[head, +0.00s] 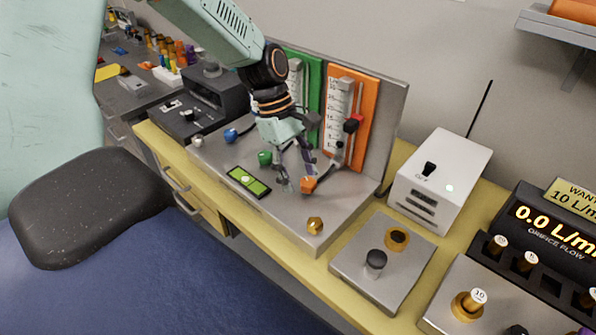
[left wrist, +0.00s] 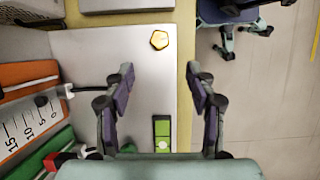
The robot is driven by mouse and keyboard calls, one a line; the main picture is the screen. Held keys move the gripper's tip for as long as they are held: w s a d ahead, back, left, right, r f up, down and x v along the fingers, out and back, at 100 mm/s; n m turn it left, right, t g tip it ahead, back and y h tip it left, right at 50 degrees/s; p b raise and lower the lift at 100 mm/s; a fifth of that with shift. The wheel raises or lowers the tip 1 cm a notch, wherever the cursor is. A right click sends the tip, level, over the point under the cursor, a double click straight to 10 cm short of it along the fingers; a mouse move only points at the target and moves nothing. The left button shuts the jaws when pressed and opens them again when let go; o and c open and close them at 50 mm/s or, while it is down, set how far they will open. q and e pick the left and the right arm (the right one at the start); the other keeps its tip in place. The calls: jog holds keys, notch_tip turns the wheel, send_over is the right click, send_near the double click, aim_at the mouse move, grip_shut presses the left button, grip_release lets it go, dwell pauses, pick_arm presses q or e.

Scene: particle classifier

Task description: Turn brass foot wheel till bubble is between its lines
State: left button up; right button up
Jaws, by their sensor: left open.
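The brass foot wheel (head: 315,226) is a small faceted knob at the front right corner of the grey metal plate; it also shows near the top of the left wrist view (left wrist: 159,40). The bubble level (head: 248,182) is a bright green strip with dark parts near the plate's front edge; in the left wrist view it lies low in the middle (left wrist: 162,134). A pale bubble shows in it, but its lines are too small to read. My left gripper (head: 296,182) is open and empty, fingers down over the plate, between level and wheel, apart from the wheel. My right gripper is not in view.
Orange (head: 308,184), green (head: 265,158) and blue (head: 231,135) knobs stand on the plate before the upright green and orange gauge panels (head: 369,110). A white box with an antenna (head: 440,180) and a low metal block (head: 350,262) stand to the right.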

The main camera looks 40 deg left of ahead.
aim_at(314, 221)
pick_arm(q)
jog(key=shift+d+f, duration=0.1)
jog(key=shift+n+t, duration=0.3)
jog(key=shift+n, duration=0.4)
jog(key=b+x, duration=0.1)
jog(key=x, duration=0.3)
jog(key=b+x, duration=0.1)
jog(key=x, duration=0.3)
jog(key=b+x, duration=0.2)
jog(key=x, duration=0.2)
jog(key=shift+s, duration=0.25)
jog(key=shift+s, duration=0.1)
jog(key=c, duration=1.1)
jog(key=shift+c, duration=0.2)
